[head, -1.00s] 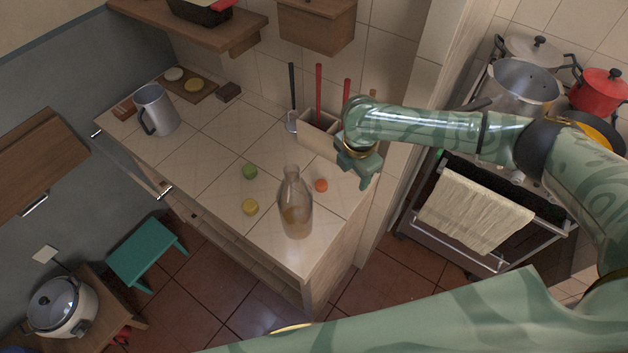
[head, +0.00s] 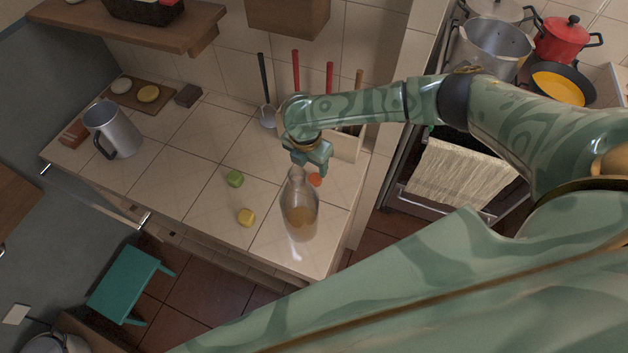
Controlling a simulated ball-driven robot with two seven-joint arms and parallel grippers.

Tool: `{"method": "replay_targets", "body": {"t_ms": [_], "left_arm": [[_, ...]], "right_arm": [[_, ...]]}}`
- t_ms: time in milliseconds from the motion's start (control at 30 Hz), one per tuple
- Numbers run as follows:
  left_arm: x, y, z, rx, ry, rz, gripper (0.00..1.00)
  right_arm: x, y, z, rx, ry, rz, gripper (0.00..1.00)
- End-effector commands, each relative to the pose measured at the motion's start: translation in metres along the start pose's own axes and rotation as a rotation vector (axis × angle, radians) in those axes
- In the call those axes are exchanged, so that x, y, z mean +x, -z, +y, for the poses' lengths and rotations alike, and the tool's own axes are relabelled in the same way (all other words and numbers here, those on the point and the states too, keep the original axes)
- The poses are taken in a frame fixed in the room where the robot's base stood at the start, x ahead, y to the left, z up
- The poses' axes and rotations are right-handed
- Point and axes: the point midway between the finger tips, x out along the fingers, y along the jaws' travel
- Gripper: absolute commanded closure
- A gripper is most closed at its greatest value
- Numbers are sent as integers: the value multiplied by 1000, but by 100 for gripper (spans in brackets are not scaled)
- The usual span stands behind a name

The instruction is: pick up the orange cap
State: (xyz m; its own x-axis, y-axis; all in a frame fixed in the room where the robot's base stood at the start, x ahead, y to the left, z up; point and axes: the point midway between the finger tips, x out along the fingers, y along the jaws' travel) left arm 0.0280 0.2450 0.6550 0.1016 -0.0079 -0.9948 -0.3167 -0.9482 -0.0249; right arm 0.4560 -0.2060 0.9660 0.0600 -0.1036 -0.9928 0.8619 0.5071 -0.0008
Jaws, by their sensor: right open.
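The orange cap (head: 315,180) lies on the tiled counter (head: 200,200), just behind and to the right of the glass bottle; part of it is hidden. My right gripper (head: 318,172) is open, pointing down close above the cap. I cannot tell from this angle whether the fingers are around it or still over it. My left gripper does not show.
A glass bottle (head: 299,212) with brownish contents stands right in front of the cap. A green cap (head: 235,179) and a yellow cap (head: 246,217) lie to its left. A utensil box (head: 347,147) stands behind my gripper. A metal jug (head: 112,130) stands far left.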

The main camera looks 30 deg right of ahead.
Motion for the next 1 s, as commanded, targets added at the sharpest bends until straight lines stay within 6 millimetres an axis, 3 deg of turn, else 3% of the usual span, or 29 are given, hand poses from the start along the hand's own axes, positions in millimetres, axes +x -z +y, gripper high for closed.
{"method": "replay_targets", "body": {"t_ms": [33, 267, 500, 800, 1000], "left_arm": [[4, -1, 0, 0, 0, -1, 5], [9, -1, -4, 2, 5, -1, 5], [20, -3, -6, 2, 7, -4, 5], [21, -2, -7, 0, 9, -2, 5], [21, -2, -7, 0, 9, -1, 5]], "right_arm": [[10, 1, 0, 1, 2, 0, 41], [29, -1, -2, 1, 1, -1, 41], [67, -5, -6, 0, 1, 0, 41], [73, -6, -6, 0, 0, -1, 41], [73, -6, -6, 1, 0, -1, 88]]}}
